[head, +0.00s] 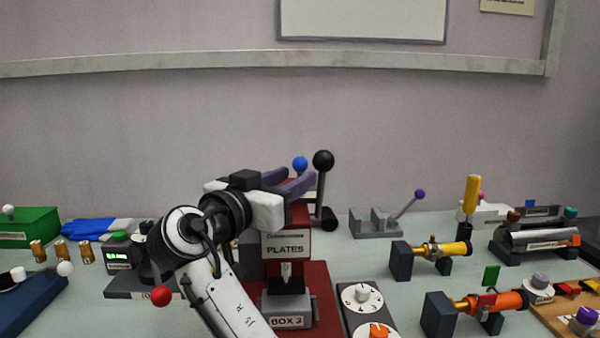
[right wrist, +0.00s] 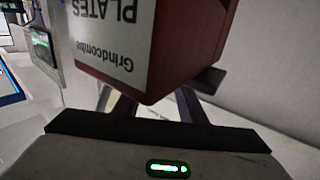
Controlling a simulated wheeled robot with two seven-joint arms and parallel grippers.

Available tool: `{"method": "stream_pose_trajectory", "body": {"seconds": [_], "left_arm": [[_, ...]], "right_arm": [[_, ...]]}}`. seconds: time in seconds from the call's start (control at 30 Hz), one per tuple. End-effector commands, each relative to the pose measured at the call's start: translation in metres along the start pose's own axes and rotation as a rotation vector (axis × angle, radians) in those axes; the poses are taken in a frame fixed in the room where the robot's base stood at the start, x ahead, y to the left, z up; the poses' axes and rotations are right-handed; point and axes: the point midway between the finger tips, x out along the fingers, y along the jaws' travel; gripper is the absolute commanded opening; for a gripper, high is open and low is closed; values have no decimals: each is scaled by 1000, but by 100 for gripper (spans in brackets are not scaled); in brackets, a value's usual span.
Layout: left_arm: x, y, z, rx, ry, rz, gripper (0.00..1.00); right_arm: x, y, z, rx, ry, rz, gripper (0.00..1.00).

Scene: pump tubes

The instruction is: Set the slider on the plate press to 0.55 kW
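The plate press (head: 286,243) is a dark red machine with a white "PLATES" label, standing at the middle of the table. A black ball lever (head: 323,160) rises at its right, and a blue ball (head: 300,163) shows behind its top. I cannot make out the kW slider or its scale. My right gripper (head: 297,181) is at the top of the press, its purple fingers apart. In the right wrist view the press head (right wrist: 150,45) appears upside down and hides the fingertips (right wrist: 157,108); nothing shows held. My left gripper is out of view.
A grey box (head: 288,308) labelled "BOX 3" sits at the press's foot. A dial panel (head: 362,293) is to its right. A small unit with a green display (head: 117,257) and a red ball (head: 160,296) are to the left.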

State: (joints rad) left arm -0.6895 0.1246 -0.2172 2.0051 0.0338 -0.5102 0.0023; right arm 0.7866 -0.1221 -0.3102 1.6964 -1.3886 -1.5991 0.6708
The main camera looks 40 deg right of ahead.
Motion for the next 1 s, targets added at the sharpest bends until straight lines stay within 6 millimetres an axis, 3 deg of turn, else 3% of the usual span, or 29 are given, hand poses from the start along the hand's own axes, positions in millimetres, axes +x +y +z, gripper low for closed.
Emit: {"method": "stream_pose_trajectory", "body": {"seconds": [0.23, 0.57, 0.8, 1.0], "left_arm": [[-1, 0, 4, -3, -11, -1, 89], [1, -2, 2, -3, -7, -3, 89], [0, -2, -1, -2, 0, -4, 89], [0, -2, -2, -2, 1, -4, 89]], "right_arm": [[30, 0, -1, 0, 2, 0, 37], [35, 0, 0, 0, 0, 0, 37], [34, 0, 0, 0, 0, -1, 0], [34, 0, -1, 0, 4, -1, 0]]}}
